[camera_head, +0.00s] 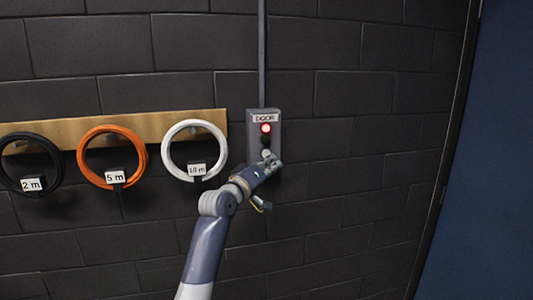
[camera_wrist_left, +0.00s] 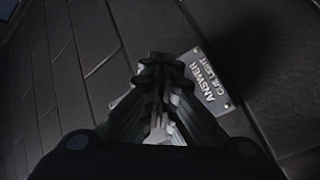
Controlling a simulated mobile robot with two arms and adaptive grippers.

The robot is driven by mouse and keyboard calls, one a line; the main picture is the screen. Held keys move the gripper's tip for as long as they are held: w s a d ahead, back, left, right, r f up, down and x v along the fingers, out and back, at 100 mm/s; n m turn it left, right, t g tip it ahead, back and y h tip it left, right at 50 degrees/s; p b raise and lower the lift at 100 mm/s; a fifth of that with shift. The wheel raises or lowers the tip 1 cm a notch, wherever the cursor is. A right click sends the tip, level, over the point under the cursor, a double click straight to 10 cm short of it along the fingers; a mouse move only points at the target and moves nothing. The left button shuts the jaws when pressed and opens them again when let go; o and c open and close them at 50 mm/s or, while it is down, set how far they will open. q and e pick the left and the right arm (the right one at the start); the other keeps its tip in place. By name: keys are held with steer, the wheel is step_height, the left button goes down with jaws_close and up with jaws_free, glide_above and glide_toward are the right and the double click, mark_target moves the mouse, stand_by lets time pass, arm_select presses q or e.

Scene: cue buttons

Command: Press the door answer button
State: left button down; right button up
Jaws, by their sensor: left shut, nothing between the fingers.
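The grey door box (camera_head: 277,124) is fixed to the dark block wall, with a "DOOR" label at its top. A red light (camera_head: 266,128) glows near the top of the box, with a dark lamp (camera_head: 266,141) below it. My left gripper (camera_head: 270,158) is shut and empty in front of the lower part of the box, over the place of the button. In the left wrist view, the closed fingers (camera_wrist_left: 160,75) point at the wall beside an "ANSWER CUE LIGHT" plate (camera_wrist_left: 208,82). The fingers hide the button, so I cannot tell whether they touch it. My right gripper is not in view.
Three cable coils hang on a wooden rail (camera_head: 100,130) to the left: black (camera_head: 55,158), orange (camera_head: 85,150) and white (camera_head: 170,145). A grey conduit (camera_head: 262,50) runs up from the box. The wall to the right is bare up to a blue panel (camera_head: 485,170).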

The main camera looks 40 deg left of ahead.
arm_select(q)
steer(key=s+d+p, duration=0.1)
steer(key=s+d, duration=0.1)
steer(key=shift+s+d, duration=0.25)
steer(key=shift+d, duration=0.15)
stand_by(0.7)
